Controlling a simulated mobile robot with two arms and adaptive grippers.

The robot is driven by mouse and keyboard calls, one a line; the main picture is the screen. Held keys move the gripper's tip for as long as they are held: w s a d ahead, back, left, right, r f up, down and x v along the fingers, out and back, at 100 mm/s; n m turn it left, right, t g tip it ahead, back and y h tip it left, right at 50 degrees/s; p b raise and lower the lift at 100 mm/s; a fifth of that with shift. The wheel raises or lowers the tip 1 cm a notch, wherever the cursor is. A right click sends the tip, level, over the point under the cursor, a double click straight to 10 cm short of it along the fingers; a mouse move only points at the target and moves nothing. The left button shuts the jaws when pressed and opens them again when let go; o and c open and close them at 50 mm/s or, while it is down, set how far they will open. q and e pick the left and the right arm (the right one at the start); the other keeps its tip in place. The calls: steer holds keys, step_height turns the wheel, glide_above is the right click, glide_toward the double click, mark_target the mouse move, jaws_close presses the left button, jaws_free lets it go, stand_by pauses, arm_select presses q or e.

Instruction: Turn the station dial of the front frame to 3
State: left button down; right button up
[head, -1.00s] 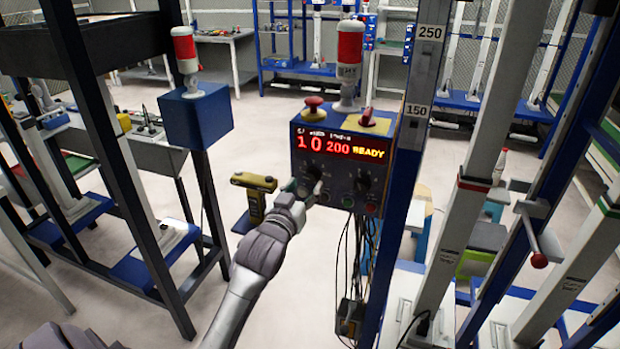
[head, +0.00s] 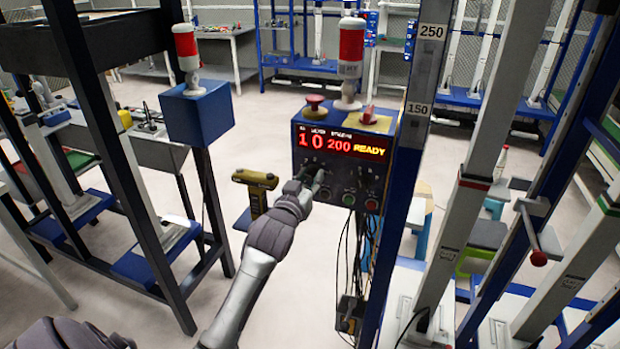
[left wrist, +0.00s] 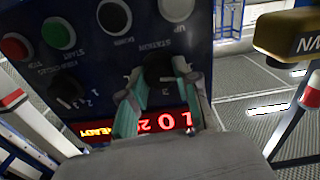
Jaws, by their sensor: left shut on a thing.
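The front control box (head: 340,168) is dark blue, with a red and yellow display (head: 343,146) reading "1 0 200 READY". In the left wrist view it shows upside down, and the black station dial (left wrist: 157,68) has lettering that looks like "STATION" beside it. My left gripper (head: 317,179) is at the lower left of the box face, shut on the station dial, one greenish finger on either side. The fingers hide part of the dial, so I cannot read its pointer. A second dial (left wrist: 68,90) with small numbers sits apart. My right gripper is not in view.
A red mushroom button (head: 315,102) and a red-and-white beacon (head: 350,50) stand on the box. Green (head: 348,199) and red (head: 371,204) buttons are low on its face. A blue post (head: 398,230) stands close on the right.

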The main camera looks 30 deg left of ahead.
arm_select(q)
steer(key=m+p, duration=0.2)
steer(key=m, duration=0.1)
steer(key=shift+r+m, duration=0.1)
steer(key=shift+m, duration=0.2)
steer(key=m+p, duration=0.2)
steer(key=m, duration=0.1)
steer(key=shift+m, duration=0.4)
steer(key=m+p, duration=0.2)
steer(key=m, duration=0.2)
steer(key=shift+f+m+p, duration=0.2)
steer(key=shift+m+p, duration=0.25)
steer(key=shift+m, duration=1.75)
steer(key=shift+d, duration=0.1)
steer(key=c, duration=0.8)
jaws_free()
steer(key=shift+c, duration=0.2)
